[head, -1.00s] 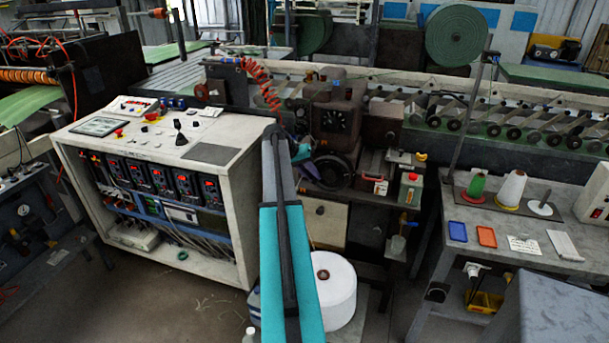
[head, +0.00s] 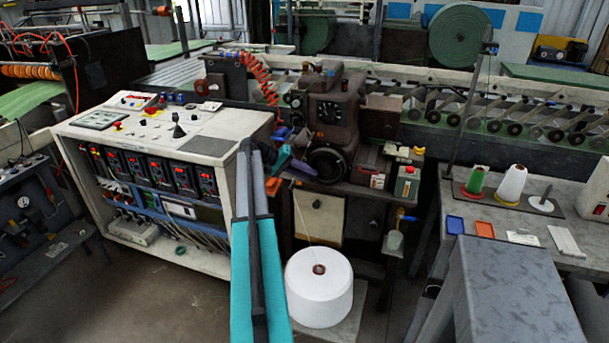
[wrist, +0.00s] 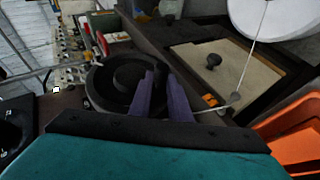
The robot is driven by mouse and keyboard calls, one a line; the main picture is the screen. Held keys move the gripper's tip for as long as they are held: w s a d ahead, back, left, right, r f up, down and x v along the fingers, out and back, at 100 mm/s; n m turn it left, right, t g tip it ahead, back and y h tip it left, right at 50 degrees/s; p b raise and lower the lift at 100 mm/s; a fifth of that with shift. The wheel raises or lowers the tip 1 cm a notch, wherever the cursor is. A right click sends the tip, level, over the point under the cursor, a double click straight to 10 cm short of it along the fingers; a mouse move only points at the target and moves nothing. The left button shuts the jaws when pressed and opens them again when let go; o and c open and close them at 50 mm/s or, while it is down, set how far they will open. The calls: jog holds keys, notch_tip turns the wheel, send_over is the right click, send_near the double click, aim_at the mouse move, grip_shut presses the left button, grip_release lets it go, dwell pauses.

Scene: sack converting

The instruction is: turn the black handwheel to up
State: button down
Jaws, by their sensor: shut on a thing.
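The black handwheel (head: 328,164) sits on the front of the brown machine head, right of my arm's end in the head view. In the wrist view the handwheel (wrist: 122,78) is a dark ring with a raised hub, left of the fingers. My gripper (wrist: 162,80) has two purple fingers, close together at the right side of the wheel's rim and shut on it. In the head view my gripper (head: 302,167) is at the wheel's left edge. The fingers hide part of the rim in the wrist view. I see no clear mark of the wheel's angle.
A control cabinet (head: 150,135) stands left of my arm. A white thread cone (head: 319,290) stands on the floor below the machine, its thread running upward. A grey table (head: 575,262) with spools is at the right.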

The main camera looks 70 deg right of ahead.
jog(key=shift+s+a+f+n+g+b, duration=0.15)
jog(key=shift+s+f+g+b, duration=0.1)
jog(key=shift+f+g+b, duration=0.35)
jog(key=shift+s+a+f+n+g+b, duration=0.15)
jog(key=shift+s+f+g+b, duration=0.2)
jog(key=shift+g, duration=0.35)
jog(key=shift+d, duration=0.15)
jog(key=shift+w, duration=0.1)
jog(key=c, duration=1.6)
grip_release()
jog(key=shift+c, duration=0.2)
jog(key=shift+r, duration=0.1)
jog(key=shift+w+r, duration=0.1)
jog(key=shift+w, duration=0.05)
